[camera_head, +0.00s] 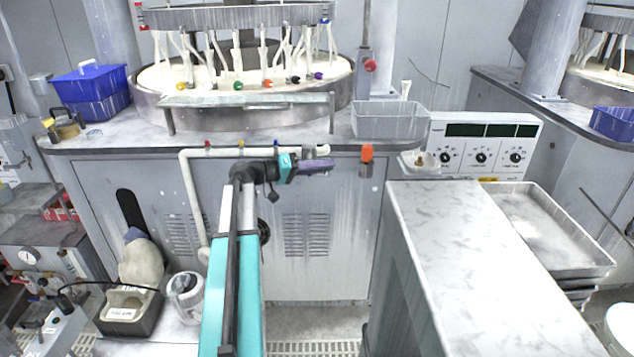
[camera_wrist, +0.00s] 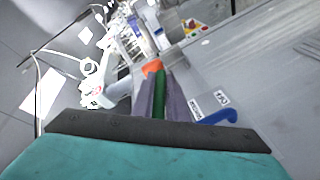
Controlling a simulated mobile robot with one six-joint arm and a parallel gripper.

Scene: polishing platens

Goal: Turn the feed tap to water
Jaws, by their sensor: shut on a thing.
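My gripper (camera_head: 330,165) has purple fingers and points right along the front of the grey platen cabinet. In the wrist view, my gripper (camera_wrist: 160,82) is shut on a long green bar (camera_wrist: 160,95), which looks like a lever handle. The bar is hidden behind the fingers in the head view. A blue hooked handle (camera_wrist: 216,117) lies to the right of the fingers, beside small white labels (camera_wrist: 221,97) too blurred to read. The feed tap's body and its setting cannot be made out. A pale pipe (camera_head: 225,152) runs along the cabinet front just behind my gripper.
A clear tray (camera_head: 390,120) and the polishing platen (camera_head: 150,93) stand above. A pale worktop (camera_head: 470,250) stands at front right. A control box (camera_head: 483,150) is behind it.

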